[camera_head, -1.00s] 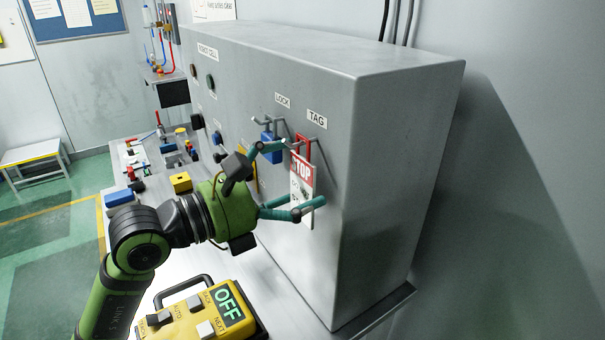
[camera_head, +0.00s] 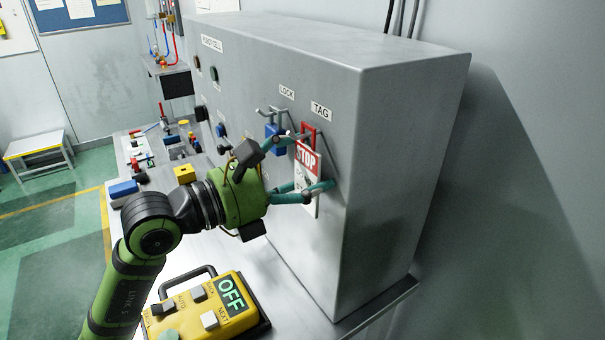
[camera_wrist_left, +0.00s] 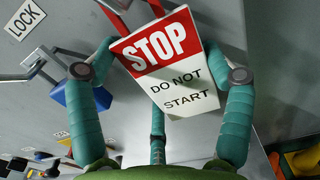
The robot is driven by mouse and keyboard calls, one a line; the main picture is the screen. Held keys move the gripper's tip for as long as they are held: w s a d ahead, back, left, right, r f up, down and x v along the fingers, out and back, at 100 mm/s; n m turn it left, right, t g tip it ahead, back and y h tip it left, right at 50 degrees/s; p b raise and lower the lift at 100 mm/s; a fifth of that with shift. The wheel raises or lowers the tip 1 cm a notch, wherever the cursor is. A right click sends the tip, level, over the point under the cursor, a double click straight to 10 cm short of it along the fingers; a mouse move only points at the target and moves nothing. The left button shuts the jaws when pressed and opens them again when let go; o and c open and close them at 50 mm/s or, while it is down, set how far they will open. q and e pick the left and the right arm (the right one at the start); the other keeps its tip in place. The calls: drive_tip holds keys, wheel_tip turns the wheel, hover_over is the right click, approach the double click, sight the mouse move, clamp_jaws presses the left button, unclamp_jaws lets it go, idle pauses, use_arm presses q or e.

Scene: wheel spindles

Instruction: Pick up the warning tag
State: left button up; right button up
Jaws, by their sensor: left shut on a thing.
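The warning tag (camera_head: 306,166) is a white card with a red top reading STOP. It hangs at the TAG hook on the front of the grey cabinet, with a red hasp-like loop (camera_head: 309,132) at its top. In the left wrist view the tag (camera_wrist_left: 172,80) reads STOP DO NOT START and is slightly tilted. My left gripper (camera_head: 310,163) has its teal fingers on either side of the tag and is shut on it. It also shows in the left wrist view (camera_wrist_left: 170,75). My right gripper is not in view.
The grey cabinet (camera_head: 400,150) stands close behind the tag. A blue padlock (camera_head: 272,138) hangs at the LOCK hook to the left. A yellow pendant reading OFF (camera_head: 205,305) lies on the bench below. Small parts crowd the bench at left.

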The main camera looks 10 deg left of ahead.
use_arm(q)
drive_tip(key=shift+r, duration=0.35)
drive_tip(key=shift+s+a+r+b, duration=0.1)
drive_tip(key=shift+s+a+b, duration=0.1)
drive_tip(key=shift+b, duration=0.2)
drive_tip(key=b+v, duration=0.2)
drive_tip(key=v, duration=0.3)
drive_tip(key=b, duration=0.8)
approach(300, 169)
drive_tip(key=v, duration=0.6)
drive_tip(key=shift+s+a+r+b, duration=0.35)
drive_tip(key=shift+s+a, duration=0.25)
drive_tip(key=shift+s, duration=0.1)
